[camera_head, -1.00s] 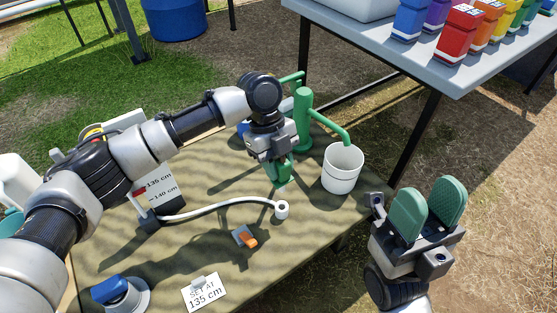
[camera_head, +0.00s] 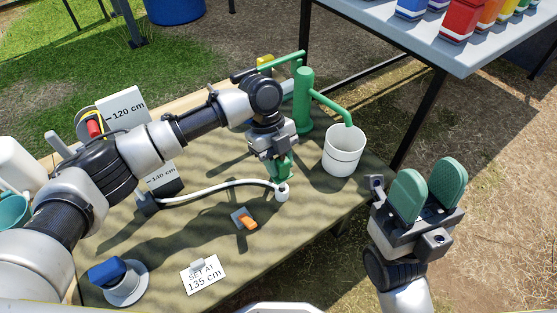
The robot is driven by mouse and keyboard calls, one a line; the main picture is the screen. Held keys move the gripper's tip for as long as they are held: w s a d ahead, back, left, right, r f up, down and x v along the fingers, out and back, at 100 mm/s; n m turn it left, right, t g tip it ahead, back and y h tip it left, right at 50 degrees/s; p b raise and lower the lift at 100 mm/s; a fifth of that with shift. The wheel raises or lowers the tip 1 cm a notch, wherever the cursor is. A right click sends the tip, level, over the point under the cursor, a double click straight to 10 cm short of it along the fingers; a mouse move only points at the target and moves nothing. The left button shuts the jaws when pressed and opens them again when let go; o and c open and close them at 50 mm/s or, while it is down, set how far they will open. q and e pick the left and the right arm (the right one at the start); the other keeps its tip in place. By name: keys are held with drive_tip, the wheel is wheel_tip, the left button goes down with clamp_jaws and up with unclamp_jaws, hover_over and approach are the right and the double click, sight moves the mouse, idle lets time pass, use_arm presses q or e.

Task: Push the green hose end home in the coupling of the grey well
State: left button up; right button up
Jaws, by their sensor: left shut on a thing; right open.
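A pale hose (camera_head: 215,187) curves over the mat from a dark block (camera_head: 147,204) to a white, ring-like end piece (camera_head: 283,193). My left gripper (camera_head: 281,179) has its green fingers shut at the top of this end piece. The fingers hide much of the contact. My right gripper (camera_head: 429,188) is open and empty, off the table's right edge. I cannot pick out a green hose end or the grey well's coupling.
A green hand pump (camera_head: 304,100) stands behind my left gripper, its spout over a white bucket (camera_head: 343,150). An orange clip-like piece (camera_head: 247,221) and a "SET AT 135 cm" card (camera_head: 203,276) lie on the mat. A grey table (camera_head: 400,45) with coloured bottles is at the back right.

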use_arm(q)
drive_tip(key=shift+r, duration=0.1)
idle(0.3)
drive_tip(key=shift+p, duration=0.5)
idle(0.3)
drive_tip(key=shift+p, duration=0.5)
drive_tip(key=shift+p, duration=0.4)
idle(0.6)
drive_tip(key=shift+f+b, duration=0.3)
drive_tip(key=shift+f, duration=0.5)
